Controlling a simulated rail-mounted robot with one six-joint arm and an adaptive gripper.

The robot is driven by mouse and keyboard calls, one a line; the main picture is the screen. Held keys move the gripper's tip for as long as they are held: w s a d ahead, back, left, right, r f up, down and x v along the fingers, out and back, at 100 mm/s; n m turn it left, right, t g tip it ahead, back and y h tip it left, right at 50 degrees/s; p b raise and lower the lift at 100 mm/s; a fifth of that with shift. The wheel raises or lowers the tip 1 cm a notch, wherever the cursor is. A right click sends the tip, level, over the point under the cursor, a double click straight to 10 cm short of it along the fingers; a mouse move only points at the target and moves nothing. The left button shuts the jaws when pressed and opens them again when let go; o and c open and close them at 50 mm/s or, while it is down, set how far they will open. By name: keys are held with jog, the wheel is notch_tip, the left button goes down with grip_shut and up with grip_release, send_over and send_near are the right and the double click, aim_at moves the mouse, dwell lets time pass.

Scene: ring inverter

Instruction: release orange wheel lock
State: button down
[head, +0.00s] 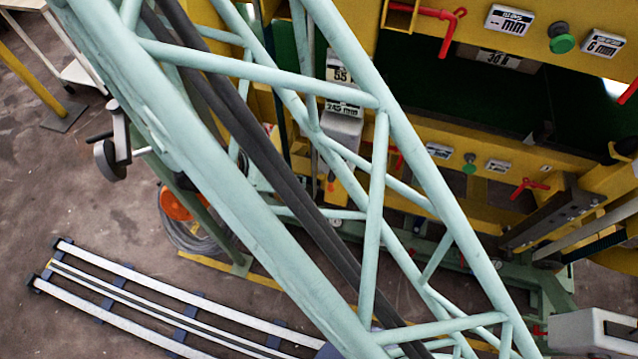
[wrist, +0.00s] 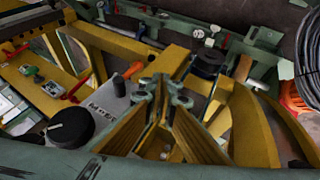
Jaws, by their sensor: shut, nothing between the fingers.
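My gripper (wrist: 163,92) shows in the middle of the wrist view. Its two fingers converge from below and meet at the tips, shut with nothing visible between them. An orange rounded part (wrist: 293,97) lies at the right edge of the wrist view, apart from the gripper and partly cut off. In the head view an orange rounded part (head: 178,204) sits low at the left, partly hidden behind green framework. I cannot tell which orange part is the wheel lock, or its state. My gripper is not identifiable in the head view.
A pale green lattice frame (head: 250,75) crosses the head view and hides much behind it. Yellow machine panels carry red levers (head: 440,25) and green knobs (head: 562,42). Black round knobs (wrist: 72,127) flank the gripper. A cable coil (wrist: 309,50) is at right. Rails (head: 140,310) lie on the floor.

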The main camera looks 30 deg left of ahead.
jog(key=w+d+f, duration=0.3)
jog(key=d, duration=0.1)
jog(key=shift+w+d, duration=0.3)
jog(key=shift+d, duration=0.05)
jog(key=shift+f, duration=0.15)
dwell(0.8)
